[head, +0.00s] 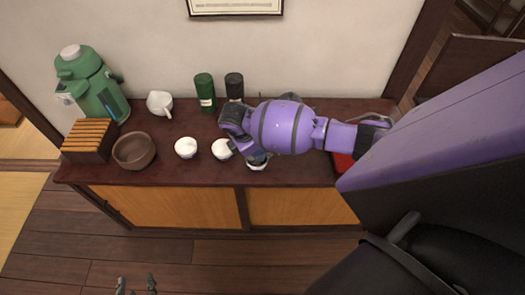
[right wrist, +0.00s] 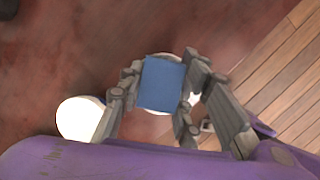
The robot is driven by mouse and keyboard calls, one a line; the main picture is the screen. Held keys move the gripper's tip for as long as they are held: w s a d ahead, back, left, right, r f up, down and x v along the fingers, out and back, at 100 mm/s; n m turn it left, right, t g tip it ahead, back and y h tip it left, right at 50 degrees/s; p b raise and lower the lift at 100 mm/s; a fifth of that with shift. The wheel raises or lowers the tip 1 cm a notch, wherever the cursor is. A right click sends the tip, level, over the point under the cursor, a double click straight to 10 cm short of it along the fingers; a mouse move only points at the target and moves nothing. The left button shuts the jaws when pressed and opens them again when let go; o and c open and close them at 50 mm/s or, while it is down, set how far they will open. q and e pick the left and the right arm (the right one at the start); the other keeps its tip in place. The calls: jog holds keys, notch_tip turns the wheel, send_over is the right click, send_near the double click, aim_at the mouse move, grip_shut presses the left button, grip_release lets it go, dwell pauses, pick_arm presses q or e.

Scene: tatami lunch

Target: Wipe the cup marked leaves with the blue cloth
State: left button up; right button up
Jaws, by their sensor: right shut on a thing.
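My right gripper (head: 251,156) is over the sideboard, shut on the blue cloth (right wrist: 162,83), a small square in the right wrist view. A white cup (head: 257,165) is mostly hidden below this gripper; its rim shows behind the cloth in the right wrist view (right wrist: 191,56). I cannot tell whether the cloth touches it. Two more white cups, a middle one (head: 222,149) and a left one (head: 186,147), stand to its left. No leaf mark is readable on any cup. My left gripper (head: 136,286) shows only as two parted fingertips at the bottom edge, away from the cups.
A brown bowl (head: 134,151), slatted wooden box (head: 88,142), green air pot (head: 90,85) and white teapot (head: 160,103) stand at left. A green canister (head: 204,92) and black canister (head: 234,87) stand behind. Something red (head: 342,163) lies right, partly hidden by my arm.

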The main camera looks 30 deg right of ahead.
dwell(0.4)
jog(key=m, duration=0.1)
jog(key=m+g, duration=0.1)
jog(key=m, duration=0.1)
jog(key=shift+a, duration=0.25)
jog(key=m, duration=0.2)
jog(key=m+g, duration=0.1)
jog(key=m, duration=0.1)
jog(key=shift+s+a+g, duration=0.1)
jog(key=shift+g, duration=0.2)
jog(key=m+g, duration=0.1)
jog(key=m, duration=0.2)
jog(key=m+y, duration=0.1)
jog(key=m, duration=0.2)
jog(key=shift+s+g, duration=0.2)
jog(key=shift+g, duration=0.2)
